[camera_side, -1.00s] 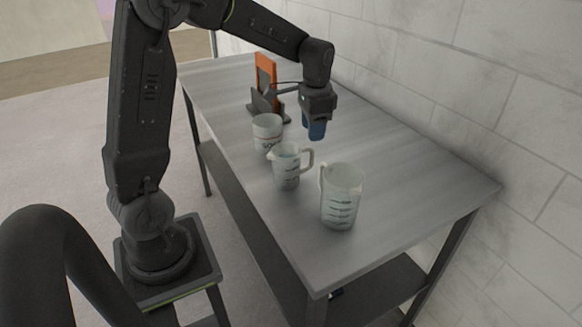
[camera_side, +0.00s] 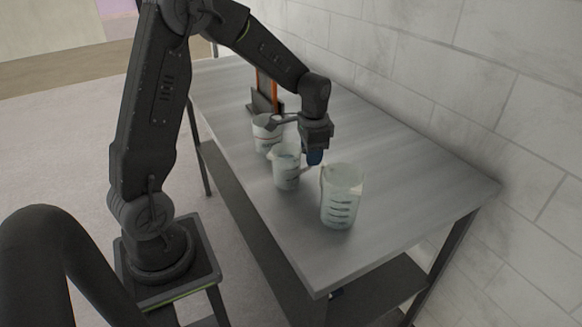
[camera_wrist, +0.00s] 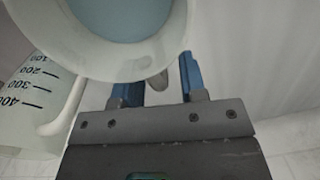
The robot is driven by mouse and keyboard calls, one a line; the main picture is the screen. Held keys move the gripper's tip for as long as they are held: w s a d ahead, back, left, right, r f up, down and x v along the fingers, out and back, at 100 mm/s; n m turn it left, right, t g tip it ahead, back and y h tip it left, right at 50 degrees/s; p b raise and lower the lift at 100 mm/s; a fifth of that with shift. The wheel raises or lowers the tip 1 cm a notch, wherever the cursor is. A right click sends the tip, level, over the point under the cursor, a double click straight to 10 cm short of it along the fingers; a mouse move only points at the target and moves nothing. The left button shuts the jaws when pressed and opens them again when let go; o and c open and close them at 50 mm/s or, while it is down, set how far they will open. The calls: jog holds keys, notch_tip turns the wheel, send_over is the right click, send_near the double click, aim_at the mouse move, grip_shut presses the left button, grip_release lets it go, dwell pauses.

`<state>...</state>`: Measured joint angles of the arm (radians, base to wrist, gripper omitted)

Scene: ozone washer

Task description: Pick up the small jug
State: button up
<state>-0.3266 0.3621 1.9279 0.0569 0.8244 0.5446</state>
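The small jug (camera_side: 286,168) is a white, translucent measuring jug standing upright on the table, between a white cup and a larger jug. My gripper (camera_side: 315,158) is low at its right, on the handle side, and partly hides the handle. In the wrist view the small jug (camera_wrist: 105,58) fills the top, with bluish liquid inside. Its handle (camera_wrist: 157,82) shows between the two blue fingers of my gripper (camera_wrist: 161,88). The fingers are apart, with visible room beside the handle. The left finger's tip is partly hidden by the jug.
The large measuring jug (camera_side: 342,203) stands close at the front right and shows at the left of the wrist view (camera_wrist: 32,110). The white cup (camera_side: 263,137) is behind the small jug. An orange and dark stand (camera_side: 266,100) is farther back. A wall borders the table's right.

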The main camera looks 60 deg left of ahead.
grip_shut()
jog(key=shift+r, duration=0.25)
dwell(0.4)
jog(key=shift+r, duration=1.1)
jog(key=shift+s+a+r, duration=0.1)
jog(key=shift+a+r, duration=0.05)
jog(key=shift+r, duration=0.7)
jog(key=s+a+r, duration=0.6)
jog(key=s+a, duration=0.1)
jog(key=a, duration=0.1)
jog(key=shift+s+r, duration=0.25)
jog(key=shift+s, duration=0.1)
